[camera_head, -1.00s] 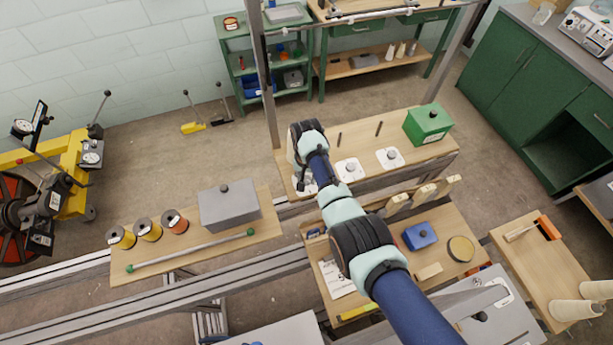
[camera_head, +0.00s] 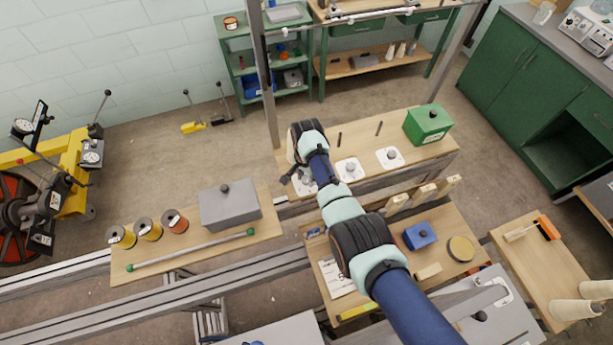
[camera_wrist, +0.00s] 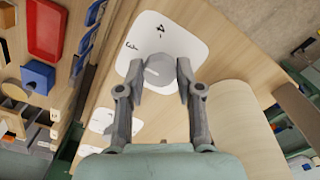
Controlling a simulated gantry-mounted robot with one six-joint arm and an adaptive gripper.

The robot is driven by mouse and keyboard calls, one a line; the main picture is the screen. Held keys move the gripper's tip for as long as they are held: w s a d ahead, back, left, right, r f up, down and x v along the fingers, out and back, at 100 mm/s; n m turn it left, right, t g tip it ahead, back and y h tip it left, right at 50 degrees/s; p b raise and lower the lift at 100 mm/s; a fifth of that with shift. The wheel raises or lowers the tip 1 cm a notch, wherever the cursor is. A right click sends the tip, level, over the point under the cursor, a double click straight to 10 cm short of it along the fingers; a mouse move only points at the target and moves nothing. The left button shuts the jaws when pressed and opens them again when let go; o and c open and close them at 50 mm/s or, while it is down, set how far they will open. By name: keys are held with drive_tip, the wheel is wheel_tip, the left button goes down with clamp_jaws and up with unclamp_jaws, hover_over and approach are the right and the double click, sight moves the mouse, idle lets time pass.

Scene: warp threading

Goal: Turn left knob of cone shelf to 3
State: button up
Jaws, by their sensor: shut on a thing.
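The left knob (camera_wrist: 160,69) is a grey round knob on a white dial plate (camera_wrist: 190,32) with rounded corners. The figures 3 and 4 show on the plate, up and to the left of the knob. My gripper (camera_wrist: 161,74) is shut on the knob, one finger on each side. I cannot tell which figure the knob points to. In the head view the left plate (camera_head: 309,188) is partly hidden by my gripper. The middle knob (camera_head: 349,169) and right knob (camera_head: 391,155) stand on their own white plates on the cone shelf (camera_head: 430,155).
A green box (camera_head: 428,124) sits at the shelf's right end, and thin dark pegs stand behind the knobs. A large pale cone-like body (camera_wrist: 240,125) is close to the right finger. A grey box (camera_head: 229,206) stands on the board at left.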

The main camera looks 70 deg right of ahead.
sight(306, 179)
drive_tip(key=shift+r, duration=0.15)
drive_tip(key=o, duration=1.2)
drive_tip(key=shift+c, duration=0.2)
wheel_tip(306, 179, up, 12)
